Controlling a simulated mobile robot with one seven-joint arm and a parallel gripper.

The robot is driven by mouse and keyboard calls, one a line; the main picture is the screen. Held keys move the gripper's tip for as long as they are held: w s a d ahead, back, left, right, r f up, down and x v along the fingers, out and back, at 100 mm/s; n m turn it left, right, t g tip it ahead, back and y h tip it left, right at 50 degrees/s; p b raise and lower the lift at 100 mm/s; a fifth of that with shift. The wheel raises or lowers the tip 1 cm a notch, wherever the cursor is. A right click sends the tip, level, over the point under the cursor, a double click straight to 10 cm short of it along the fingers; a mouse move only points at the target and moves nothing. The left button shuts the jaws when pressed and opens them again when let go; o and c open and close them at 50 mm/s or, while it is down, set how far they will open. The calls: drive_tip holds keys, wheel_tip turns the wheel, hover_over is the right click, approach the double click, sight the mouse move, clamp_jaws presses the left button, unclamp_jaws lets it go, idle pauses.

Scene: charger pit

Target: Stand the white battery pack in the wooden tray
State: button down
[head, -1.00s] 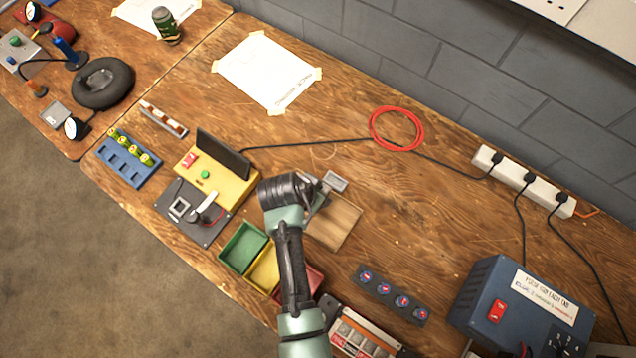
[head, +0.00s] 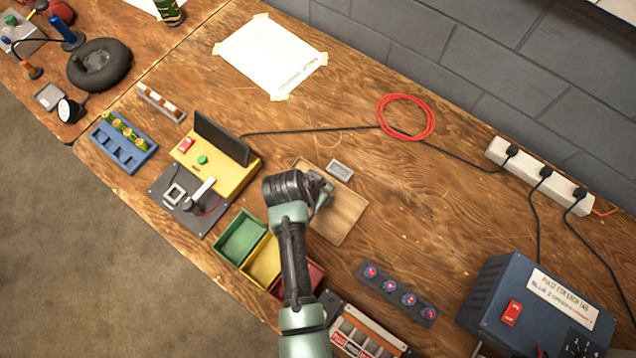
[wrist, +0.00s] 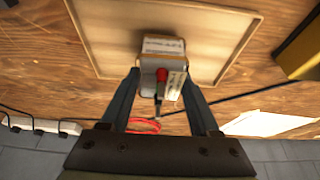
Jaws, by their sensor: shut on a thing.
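The wooden tray (head: 345,208) is a shallow light-brown tray on the bench, partly covered by my arm in the head view. In the wrist view its floor (wrist: 110,35) and rim fill the upper part. My gripper (wrist: 163,80) is shut on the white battery pack (wrist: 165,48), which shows printed labels and a red part between the fingers. The pack appears over the tray, near the rim on the wall side. I cannot tell whether it touches the tray floor.
A yellow box (head: 230,172) stands left, green (head: 241,238) and yellow bins below. A black cable and red coil (head: 405,117) lie behind.

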drive_tip(key=shift+f+b, duration=0.5)
drive_tip(key=shift+f, duration=0.25)
idle(0.9)
drive_tip(key=shift+c, duration=1.1)
unclamp_jaws()
drive_tip(key=shift+o, duration=0.9)
drive_tip(key=shift+r+p, duration=3.45)
drive_tip(key=shift+r, duration=0.1)
